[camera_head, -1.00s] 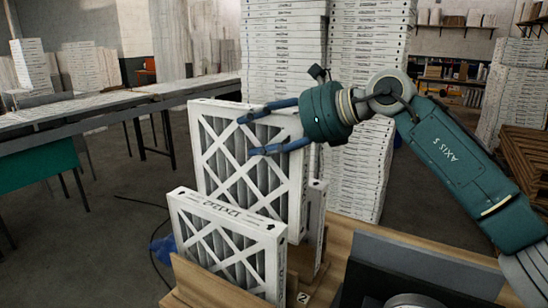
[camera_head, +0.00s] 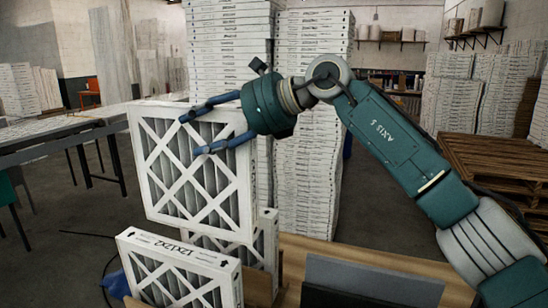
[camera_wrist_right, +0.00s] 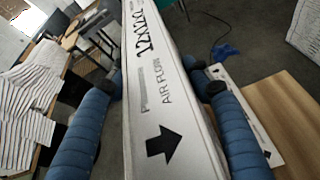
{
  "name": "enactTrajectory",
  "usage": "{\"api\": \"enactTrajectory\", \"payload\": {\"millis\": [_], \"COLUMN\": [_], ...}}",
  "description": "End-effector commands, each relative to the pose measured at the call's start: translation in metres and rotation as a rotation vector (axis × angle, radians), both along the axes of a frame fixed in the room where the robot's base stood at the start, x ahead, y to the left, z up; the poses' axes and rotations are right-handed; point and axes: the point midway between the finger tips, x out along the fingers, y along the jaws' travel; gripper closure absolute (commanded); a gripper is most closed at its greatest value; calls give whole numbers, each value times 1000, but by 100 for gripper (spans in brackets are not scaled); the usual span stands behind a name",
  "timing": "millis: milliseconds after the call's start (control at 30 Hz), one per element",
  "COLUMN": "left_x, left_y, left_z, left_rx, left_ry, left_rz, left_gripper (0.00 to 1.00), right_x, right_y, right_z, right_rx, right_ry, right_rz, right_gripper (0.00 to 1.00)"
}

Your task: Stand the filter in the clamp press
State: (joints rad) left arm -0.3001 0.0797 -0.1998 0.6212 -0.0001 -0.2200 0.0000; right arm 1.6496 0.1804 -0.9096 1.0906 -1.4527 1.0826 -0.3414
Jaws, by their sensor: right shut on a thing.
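My right gripper (camera_head: 191,134) is shut on a white-framed filter (camera_head: 165,205) with a cross lattice and grey pleats, and holds it upright, its bottom edge showing above the front filter. In the right wrist view the two blue fingers (camera_wrist_right: 160,82) lie on either side of the filter's white edge (camera_wrist_right: 165,110), which reads 12x12x2 and AIR FLOW with an arrow. Dark grey upright plates (camera_head: 370,280) stand on the wooden bench at the bottom right; they may be part of the clamp press, which is mostly cut off. My left gripper is out of view.
Another filter (camera_head: 180,262) stands in front of the held one, with one more (camera_head: 266,245) behind it. Tall filter stacks (camera_head: 312,150) rise behind the gripper. A long table (camera_head: 60,135) is at left, wooden pallets (camera_head: 490,165) at right. The wooden bench top (camera_head: 330,246) has bare space.

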Motion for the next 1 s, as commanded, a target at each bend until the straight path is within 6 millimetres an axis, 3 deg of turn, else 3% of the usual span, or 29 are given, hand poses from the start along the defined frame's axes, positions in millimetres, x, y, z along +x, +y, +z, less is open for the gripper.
{"api": "enactTrajectory", "payload": {"millis": [33,300,667,1000], "left_x": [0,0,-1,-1], "left_y": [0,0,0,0], "left_z": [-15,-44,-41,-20], "left_rx": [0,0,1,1], "left_ry": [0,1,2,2], "left_rz": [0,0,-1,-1], "left_gripper": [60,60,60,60], "right_x": [0,-2,-2,-1], "right_y": [-1,0,0,0], "right_z": [-23,-80,-79,-44], "right_rx": [1,3,3,2], "right_ry": [2,-2,-2,-3], "right_rz": [0,1,0,0], "right_gripper": [95,95,95,95]}}
